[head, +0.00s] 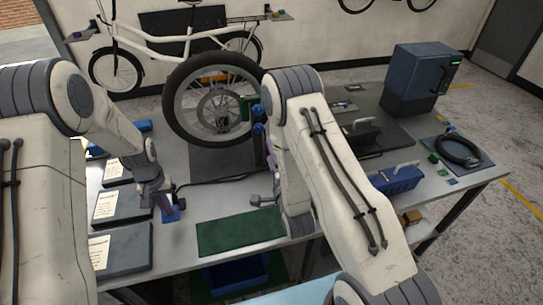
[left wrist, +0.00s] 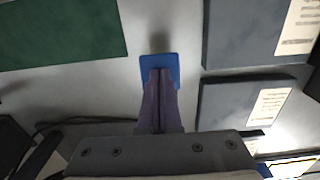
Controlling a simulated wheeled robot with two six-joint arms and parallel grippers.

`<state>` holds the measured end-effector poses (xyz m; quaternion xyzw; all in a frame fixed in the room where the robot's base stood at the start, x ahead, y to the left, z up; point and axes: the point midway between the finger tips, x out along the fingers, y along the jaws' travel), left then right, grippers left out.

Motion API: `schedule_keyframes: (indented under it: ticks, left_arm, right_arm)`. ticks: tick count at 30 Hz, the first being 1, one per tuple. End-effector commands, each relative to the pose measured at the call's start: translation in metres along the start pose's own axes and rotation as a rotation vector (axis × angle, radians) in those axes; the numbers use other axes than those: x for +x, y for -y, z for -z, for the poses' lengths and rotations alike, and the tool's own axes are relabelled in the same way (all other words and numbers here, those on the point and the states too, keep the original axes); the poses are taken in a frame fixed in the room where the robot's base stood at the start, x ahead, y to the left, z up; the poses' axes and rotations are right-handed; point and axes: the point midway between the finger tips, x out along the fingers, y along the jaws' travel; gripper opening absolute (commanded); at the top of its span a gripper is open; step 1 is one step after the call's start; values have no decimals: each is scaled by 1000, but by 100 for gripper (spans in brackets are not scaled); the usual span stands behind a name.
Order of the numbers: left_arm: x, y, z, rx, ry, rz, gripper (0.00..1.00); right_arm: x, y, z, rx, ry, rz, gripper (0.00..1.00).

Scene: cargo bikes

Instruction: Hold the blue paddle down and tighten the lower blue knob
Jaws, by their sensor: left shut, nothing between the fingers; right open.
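The blue paddle is a small flat plate (head: 172,216) at the bench's front left. It also shows in the left wrist view (left wrist: 158,62). My left gripper (head: 166,205) is shut and empty, with its purple fingertips (left wrist: 160,74) over the paddle; I cannot tell if they press on it. Two blue knobs stand one above the other beside the wheel hub: the upper knob (head: 258,111) and the lower knob (head: 258,130). My right gripper (head: 270,160) is open, mostly hidden behind my right arm, with a purple finger part showing below the lower knob.
A large bicycle wheel (head: 178,106) stands behind the knobs. Dark boxes with paper labels (head: 122,252) lie at the left. A green mat (head: 240,232) lies at the front. A blue toolbox (head: 396,180) and a coiled black tube (head: 460,151) are at the right.

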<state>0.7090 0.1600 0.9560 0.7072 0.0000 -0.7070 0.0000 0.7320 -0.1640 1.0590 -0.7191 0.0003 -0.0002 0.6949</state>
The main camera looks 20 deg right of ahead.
Motion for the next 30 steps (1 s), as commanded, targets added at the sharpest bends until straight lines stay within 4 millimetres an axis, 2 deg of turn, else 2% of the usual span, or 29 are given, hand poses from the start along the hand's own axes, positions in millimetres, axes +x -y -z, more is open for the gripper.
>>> schedule_keyframes:
  ticks: [14,30]
  left_arm:
    - [-3,0,0,0,0,0,0]
    - [-47,0,0,0,-1,0,0]
  right_arm:
    - [-3,3,0,0,0,0,72]
    - [-3,37,1,0,0,0,72]
